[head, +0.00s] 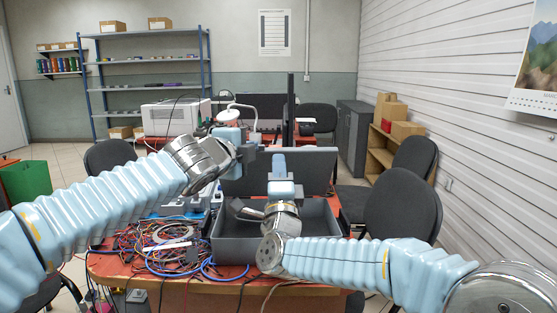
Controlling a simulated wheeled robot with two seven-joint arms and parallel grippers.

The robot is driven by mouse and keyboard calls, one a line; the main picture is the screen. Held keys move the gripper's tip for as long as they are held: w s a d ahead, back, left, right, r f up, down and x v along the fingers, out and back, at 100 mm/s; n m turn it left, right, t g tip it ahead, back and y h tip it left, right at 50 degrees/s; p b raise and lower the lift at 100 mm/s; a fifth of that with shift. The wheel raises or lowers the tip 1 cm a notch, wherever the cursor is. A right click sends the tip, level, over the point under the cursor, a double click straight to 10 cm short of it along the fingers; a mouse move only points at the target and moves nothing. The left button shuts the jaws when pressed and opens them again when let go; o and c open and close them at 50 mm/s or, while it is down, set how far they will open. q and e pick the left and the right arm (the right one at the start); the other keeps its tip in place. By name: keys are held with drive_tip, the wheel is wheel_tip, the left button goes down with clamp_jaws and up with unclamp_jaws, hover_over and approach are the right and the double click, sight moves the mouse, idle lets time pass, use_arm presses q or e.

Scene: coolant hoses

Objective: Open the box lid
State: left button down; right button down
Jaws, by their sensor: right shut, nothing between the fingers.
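The dark grey box (322,222) stands on the red desk, its top open toward me. Its lid (318,172) stands raised along the far side as a flat grey panel. My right gripper (279,160) is shut and empty, upright over the box in front of the lid. My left gripper (248,156) is by the lid's upper left corner; I cannot tell whether it touches the lid or whether its fingers are open. My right wrist hides part of the box's inside and front wall.
Tangled cables and hoses (165,246) lie on the desk (120,268) left of the box. A white printer (176,117) and a dark monitor (291,110) stand behind. Dark chairs (405,205) are at the right. Some bare desk shows at the front.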

use_arm(q)
drive_tip(key=shift+f, duration=0.1)
use_arm(e)
drive_tip(key=shift+x, duration=1.15)
drive_tip(key=shift+w+r, duration=0.35)
drive_tip(key=shift+w, duration=0.2)
use_arm(q)
drive_tip(key=c, duration=1.8)
unclamp_jaws()
drive_tip(key=shift+c, duration=0.2)
drive_tip(key=o, duration=0.6)
drive_tip(key=shift+c, duration=0.2)
